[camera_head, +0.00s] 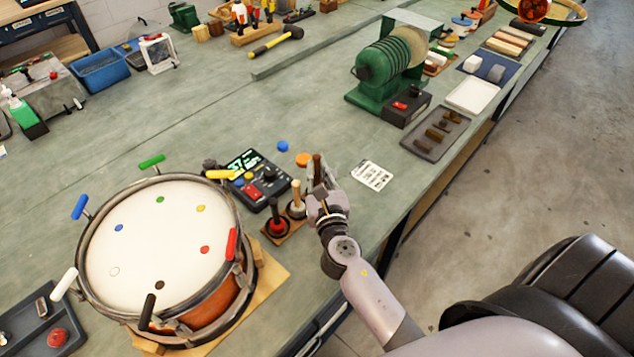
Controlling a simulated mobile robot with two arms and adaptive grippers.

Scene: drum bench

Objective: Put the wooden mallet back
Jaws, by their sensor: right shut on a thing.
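My right gripper (320,192) is shut on the wooden mallet, whose brown handle (317,166) sticks up between the fingers. The fingers hide its lower part, so I cannot tell whether it touches anything below. Just left of the gripper is a small wooden mallet stand (271,239) on the bench. A dark-handled mallet (275,210) and a light-handled one (296,191) stand upright in it. The gripper is at the stand's right end. My left gripper is out of view.
A drum (165,235) with coloured-handled keys around its rim stands at the left. A tuner box (257,178) is behind the stand. A printed card (372,175) lies right of the gripper, near the bench's edge. A green grinder-like machine (385,70) stands farther back.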

